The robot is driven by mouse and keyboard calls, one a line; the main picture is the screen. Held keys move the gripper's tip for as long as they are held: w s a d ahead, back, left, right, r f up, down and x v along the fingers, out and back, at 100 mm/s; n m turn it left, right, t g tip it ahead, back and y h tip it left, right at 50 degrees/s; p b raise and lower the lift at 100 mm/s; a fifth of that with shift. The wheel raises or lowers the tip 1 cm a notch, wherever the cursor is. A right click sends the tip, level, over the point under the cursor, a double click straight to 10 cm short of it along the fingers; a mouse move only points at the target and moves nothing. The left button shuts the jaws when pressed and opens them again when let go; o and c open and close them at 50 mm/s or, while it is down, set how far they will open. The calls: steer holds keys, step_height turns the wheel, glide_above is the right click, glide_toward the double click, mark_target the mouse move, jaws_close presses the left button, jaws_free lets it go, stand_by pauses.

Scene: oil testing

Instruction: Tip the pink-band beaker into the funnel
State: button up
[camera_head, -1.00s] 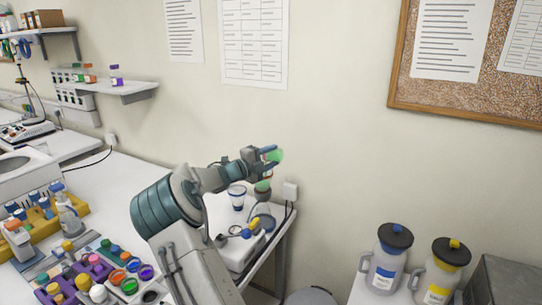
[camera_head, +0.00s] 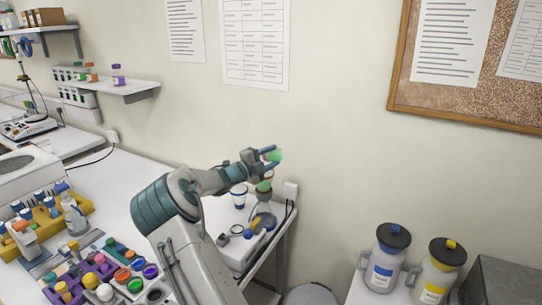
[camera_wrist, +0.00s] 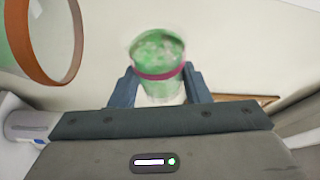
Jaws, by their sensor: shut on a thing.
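My gripper (camera_head: 271,158) is shut on the pink-band beaker (camera_head: 278,156) and holds it in the air near the wall. In the wrist view the beaker (camera_wrist: 158,55) sits between the two fingers, with green contents and a pink band. It looks tilted in the head view; I cannot tell whether anything pours. The funnel (camera_head: 264,186), small and partly hidden, stands just below the beaker above a glass flask. In the wrist view a brown-rimmed round opening with green inside, likely the funnel (camera_wrist: 72,70), is at upper left, apart from the beaker.
A white-and-blue cup (camera_head: 239,196) stands left of the flask on the side table. Bottle racks and coloured pots (camera_head: 135,284) fill the bench at lower left. Two labelled jugs (camera_head: 386,260) stand at right. Wall lies close behind my gripper.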

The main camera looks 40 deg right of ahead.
steer(key=shift+w+a+r+n+h+p, duration=0.1)
steer(key=shift+w+r+n+h+p, duration=0.2)
steer(key=shift+n+p, duration=0.85)
steer(key=shift+m+p, duration=0.35)
steer(key=shift+p, duration=0.1)
stand_by(0.4)
